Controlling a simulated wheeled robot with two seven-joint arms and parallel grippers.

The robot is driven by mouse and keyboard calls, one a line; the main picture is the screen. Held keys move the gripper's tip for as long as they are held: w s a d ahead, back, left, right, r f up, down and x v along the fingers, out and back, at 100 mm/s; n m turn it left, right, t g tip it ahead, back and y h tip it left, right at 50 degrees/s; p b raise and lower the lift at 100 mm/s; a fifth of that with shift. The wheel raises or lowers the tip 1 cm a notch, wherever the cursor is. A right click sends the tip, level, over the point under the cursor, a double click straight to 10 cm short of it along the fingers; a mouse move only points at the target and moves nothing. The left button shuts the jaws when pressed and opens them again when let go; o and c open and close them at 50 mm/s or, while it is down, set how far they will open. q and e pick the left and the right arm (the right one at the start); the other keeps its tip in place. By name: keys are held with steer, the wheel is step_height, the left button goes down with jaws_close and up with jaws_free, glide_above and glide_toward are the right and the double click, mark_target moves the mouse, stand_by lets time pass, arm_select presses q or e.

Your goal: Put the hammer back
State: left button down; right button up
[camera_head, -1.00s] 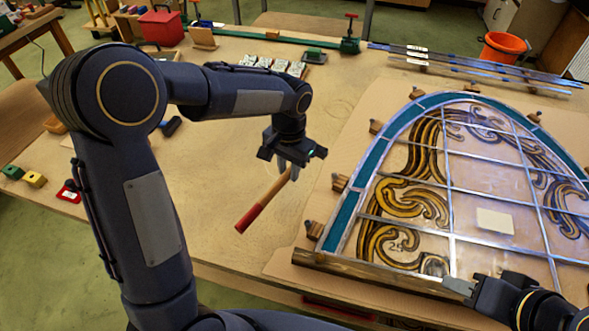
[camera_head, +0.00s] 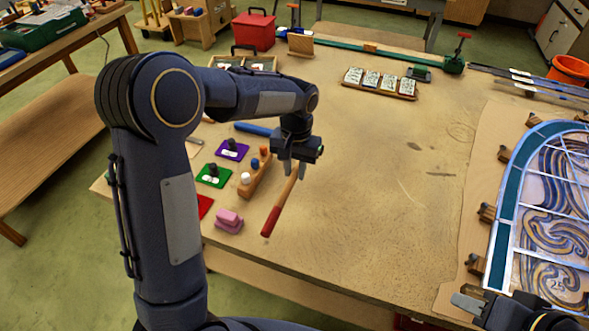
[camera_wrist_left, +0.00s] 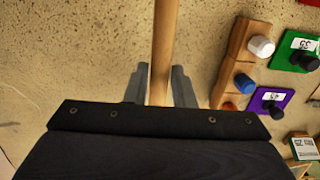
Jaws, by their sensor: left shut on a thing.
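The hammer (camera_head: 272,217) has a wooden handle with a red end. My left gripper (camera_head: 293,168) is shut on the handle, which slants with its red end down and left over the table. In the left wrist view the plain wooden handle (camera_wrist_left: 165,45) runs between the two fingers of the left gripper (camera_wrist_left: 158,88). The hammer's head cannot be made out in either view. My right gripper (camera_head: 468,302) is at the lower right edge near the panel, apart from the hammer; its jaw opening is unclear.
A wooden block with coloured pegs (camera_head: 254,180) stands just left of the hammer. Purple (camera_head: 232,149) and green (camera_head: 214,175) labelled pads and pink blocks (camera_head: 229,220) lie nearby. The leaded panel (camera_head: 556,230) lies at right. The middle of the table is clear.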

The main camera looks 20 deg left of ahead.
mark_target(294, 197)
arm_select(q)
steer(key=shift+a+f, duration=0.1)
steer(key=shift+f+b, duration=0.75)
steer(key=shift+f, duration=0.1)
step_height(294, 197, down, 6)
steer(key=b, duration=0.4)
steer(key=shift+r, duration=0.15)
steer(key=c, duration=1.1)
jaws_free()
steer(key=shift+c, duration=0.2)
